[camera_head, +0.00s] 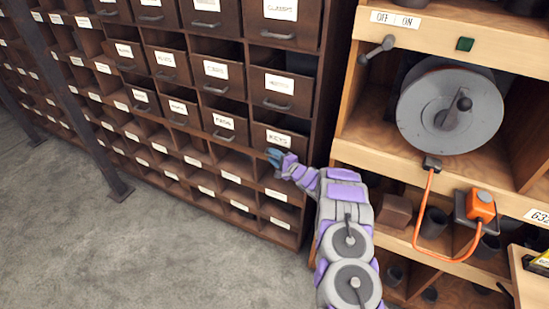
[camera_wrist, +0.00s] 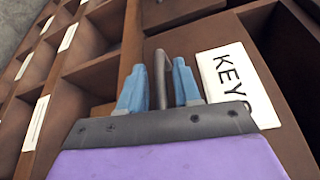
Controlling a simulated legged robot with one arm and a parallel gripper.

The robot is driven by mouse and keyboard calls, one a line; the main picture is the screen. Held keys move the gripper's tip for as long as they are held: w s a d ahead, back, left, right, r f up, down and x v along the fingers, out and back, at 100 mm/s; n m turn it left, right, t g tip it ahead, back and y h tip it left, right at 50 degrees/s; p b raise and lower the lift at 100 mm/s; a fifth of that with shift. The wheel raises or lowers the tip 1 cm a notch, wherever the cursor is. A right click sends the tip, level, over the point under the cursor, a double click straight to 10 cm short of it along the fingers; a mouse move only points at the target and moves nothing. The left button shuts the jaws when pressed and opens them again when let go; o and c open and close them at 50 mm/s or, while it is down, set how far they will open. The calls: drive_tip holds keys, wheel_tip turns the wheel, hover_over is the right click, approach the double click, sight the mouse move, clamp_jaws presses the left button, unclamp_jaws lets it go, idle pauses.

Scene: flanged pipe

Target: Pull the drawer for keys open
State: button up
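The keys drawer (camera_head: 296,152) is in the lower right of the dark wooden cabinet, with a white label reading KEYS. Its label (camera_wrist: 237,82) shows large in the wrist view. The drawer's front looks in line with the cabinet; any small gap is hard to tell. My gripper (camera_head: 275,154) is at the drawer's front, left of and below the label. In the wrist view, the drawer's dark handle (camera_wrist: 161,72) stands between the two blue fingers of my gripper (camera_wrist: 158,68). The fingers are apart, with a narrow gap seeming to show on each side of the handle.
Other labelled drawers (camera_head: 222,121) are above and left. Open cubbyholes (camera_head: 235,185) lie below. A wooden shelf unit (camera_head: 364,157) with a grey reel (camera_head: 420,110) and an orange cable (camera_head: 428,215) stands close on the right.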

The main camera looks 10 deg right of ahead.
clamp_jaws()
drive_tip(key=shift+f, duration=0.1)
drive_tip(key=shift+s, duration=0.1)
drive_tip(key=s+a+p, duration=0.6)
drive_tip(key=s+a, duration=0.5)
drive_tip(key=s, duration=0.5)
drive_tip(key=shift+a+p, duration=0.3)
drive_tip(key=shift+a, duration=0.05)
drive_tip(key=shift+s, duration=0.1)
unclamp_jaws()
drive_tip(key=shift+f, duration=0.1)
drive_tip(key=shift+o, duration=0.8)
drive_tip(key=p+v, duration=0.2)
drive_tip(key=v, duration=1.5)
